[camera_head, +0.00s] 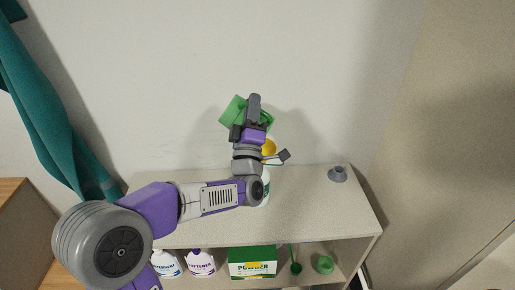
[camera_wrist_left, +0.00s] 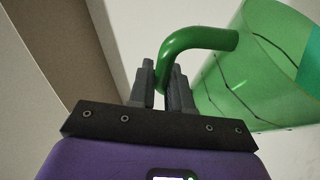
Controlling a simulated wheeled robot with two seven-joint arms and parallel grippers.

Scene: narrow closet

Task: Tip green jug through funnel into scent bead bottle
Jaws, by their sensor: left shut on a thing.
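The green jug (camera_head: 234,108) is held up above the shelf top and tilted. My left gripper (camera_head: 254,102) is shut on its handle. In the left wrist view the curved handle lies between the fingertips (camera_wrist_left: 164,78), with the translucent jug body (camera_wrist_left: 245,80) to the right. Below the gripper in the head view, a yellow round thing (camera_head: 269,146) shows partly behind my wrist; I cannot tell whether it is the funnel. A pale bottle (camera_head: 266,187) under it is mostly hidden by my arm. No pouring stream is visible. My right gripper is out of view.
A small grey cone-shaped thing (camera_head: 338,174) stands at the right of the speckled shelf top (camera_head: 320,210). On the lower shelf are detergent (camera_head: 166,263) and softener (camera_head: 201,262) bottles, a green powder box (camera_head: 252,262) and a green cup (camera_head: 324,265). A teal cloth (camera_head: 40,100) hangs left.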

